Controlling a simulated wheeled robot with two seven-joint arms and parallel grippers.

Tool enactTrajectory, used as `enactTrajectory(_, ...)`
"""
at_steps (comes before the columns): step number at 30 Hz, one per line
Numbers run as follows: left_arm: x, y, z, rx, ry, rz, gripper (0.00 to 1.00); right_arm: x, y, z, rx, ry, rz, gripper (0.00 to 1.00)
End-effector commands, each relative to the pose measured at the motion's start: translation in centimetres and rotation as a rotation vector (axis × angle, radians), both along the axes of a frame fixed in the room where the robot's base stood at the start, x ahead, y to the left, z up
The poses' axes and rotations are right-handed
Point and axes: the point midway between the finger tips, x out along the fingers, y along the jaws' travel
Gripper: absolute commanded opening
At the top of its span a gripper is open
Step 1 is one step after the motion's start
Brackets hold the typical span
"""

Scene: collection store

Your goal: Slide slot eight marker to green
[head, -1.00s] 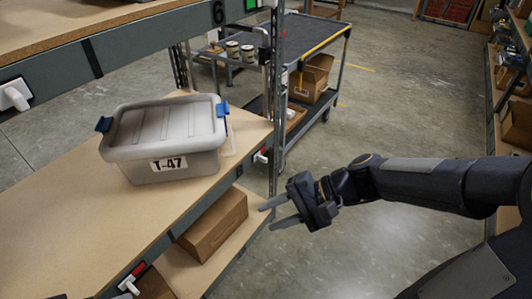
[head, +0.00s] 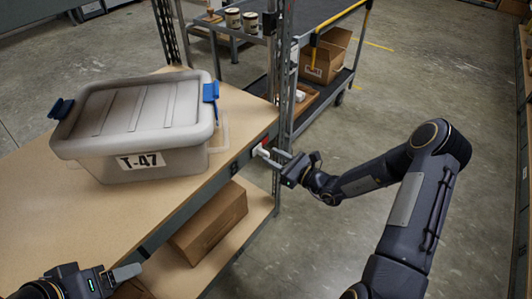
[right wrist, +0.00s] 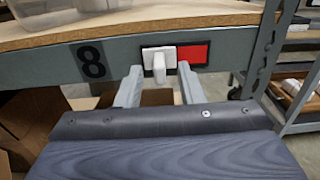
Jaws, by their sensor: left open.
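The slot eight marker is a white slider with a protruding tab (right wrist: 158,62) on the shelf's front edge, right of a black number 8 (right wrist: 92,62). A red patch (right wrist: 194,54) shows to the right of the slider; no green is visible. In the head view the marker (head: 262,151) is at the shelf's right end. My right gripper (right wrist: 162,76) is open, its fingers on either side of the tab, with no clear grip on it. It also shows in the head view (head: 278,159). My left gripper (head: 122,274) is open and empty at the lower left, partly cut off.
A lidded grey bin labelled T-47 (head: 140,120) stands on the wooden shelf (head: 110,215). A cardboard box (head: 210,222) sits on the shelf below. A metal upright (head: 284,85) and a cart (head: 330,85) stand just beyond the marker.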

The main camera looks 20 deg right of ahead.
Motion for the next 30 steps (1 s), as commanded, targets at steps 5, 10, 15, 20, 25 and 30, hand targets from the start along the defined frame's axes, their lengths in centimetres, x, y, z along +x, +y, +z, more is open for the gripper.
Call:
enactTrajectory(5,0.0,0.0,-0.3,0.000,0.000,0.000,0.73,1.9,1.6,0.0,0.000,-0.001,0.003,0.35)
enactTrajectory(10,0.0,0.0,-0.4,0.000,0.000,0.000,0.73,2.7,2.2,0.0,-0.001,0.000,0.001,0.35)
enactTrajectory(15,0.0,0.0,-0.4,0.000,0.000,0.000,0.73,2.8,2.2,0.0,-0.001,0.000,0.001,0.35)
enactTrajectory(20,0.0,0.0,-0.4,0.000,0.000,0.000,0.73,2.8,2.2,0.0,-0.001,0.000,0.001,0.23)
enactTrajectory(25,0.0,0.0,-0.4,0.000,0.000,0.000,0.73,2.7,2.2,0.0,-0.001,0.000,0.001,0.01)
enactTrajectory(30,0.0,0.0,-0.4,0.000,0.000,0.000,0.73,2.7,2.2,0.0,-0.001,0.000,0.001,0.00)
